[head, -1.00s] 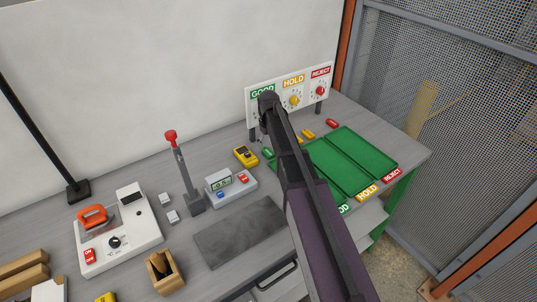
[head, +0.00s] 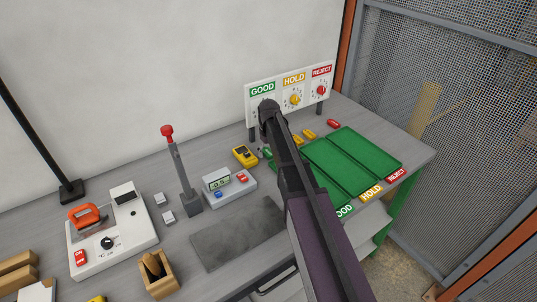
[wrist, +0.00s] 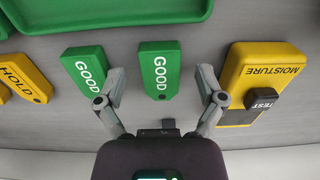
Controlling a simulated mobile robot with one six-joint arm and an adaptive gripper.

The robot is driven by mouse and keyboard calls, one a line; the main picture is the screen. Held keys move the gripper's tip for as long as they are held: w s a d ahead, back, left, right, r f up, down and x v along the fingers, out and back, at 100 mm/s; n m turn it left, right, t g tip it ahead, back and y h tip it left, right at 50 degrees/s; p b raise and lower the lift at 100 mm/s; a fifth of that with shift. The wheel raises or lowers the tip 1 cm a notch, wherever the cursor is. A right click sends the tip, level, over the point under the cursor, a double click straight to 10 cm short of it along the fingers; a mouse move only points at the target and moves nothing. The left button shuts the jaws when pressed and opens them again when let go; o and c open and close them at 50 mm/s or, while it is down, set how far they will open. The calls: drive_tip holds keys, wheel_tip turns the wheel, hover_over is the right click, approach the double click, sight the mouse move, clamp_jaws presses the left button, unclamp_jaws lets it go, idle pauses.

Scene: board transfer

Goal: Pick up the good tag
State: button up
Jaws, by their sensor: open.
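Two green tags lettered GOOD lie on the grey bench in the wrist view. My gripper is open and holds nothing. In the head view my arm hides most of the gripper, and a bit of green tag (head: 267,153) shows beside it.
The yellow moisture meter (wrist: 262,72) stands close right of the right finger. A yellow HOLD tag (wrist: 22,78) lies at left. The green tray (wrist: 105,14) borders the tags; it also shows in the head view (head: 352,160). The sign board (head: 290,92) stands behind.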

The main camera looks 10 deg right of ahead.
sight(269, 152)
idle(0.3)
drive_tip(key=c, duration=1)
drive_tip(key=shift+r, duration=0.1)
wheel_tip(269, 152, up, 4)
drive_tip(key=p, duration=0.4)
drive_tip(key=s, duration=0.5)
drive_tip(key=s+a, duration=0.1)
drive_tip(key=s, duration=0.4)
drive_tip(key=s+p, duration=0.1)
drive_tip(key=s, duration=0.5)
drive_tip(key=shift+a+r, duration=0.2)
drive_tip(key=shift+r, duration=0.2)
